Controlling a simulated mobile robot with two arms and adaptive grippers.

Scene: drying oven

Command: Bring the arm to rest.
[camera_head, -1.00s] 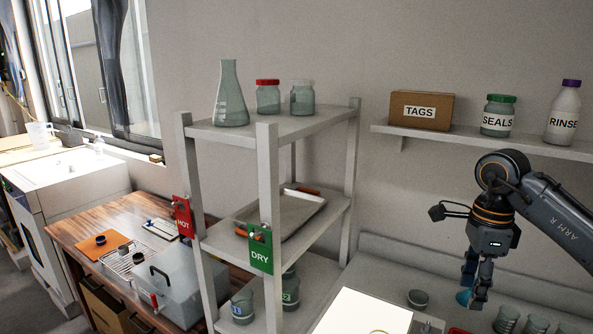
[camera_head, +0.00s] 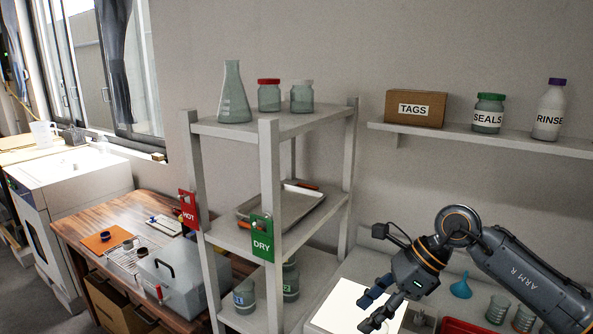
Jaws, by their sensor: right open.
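My right gripper (camera_head: 376,308) is at the lower right of the head view, at the end of the arm marked "ARM R". Its fingers are apart and nothing is between them. It points down and left, in front of a white panel (camera_head: 345,303) on the counter. My left gripper is not in view.
A grey shelf rack (camera_head: 270,180) stands left of my right arm. Beakers (camera_head: 498,308), a blue funnel (camera_head: 461,286) and a red tray (camera_head: 462,326) are near the arm. A wall shelf (camera_head: 480,138) holds a TAGS box (camera_head: 416,108) and bottles.

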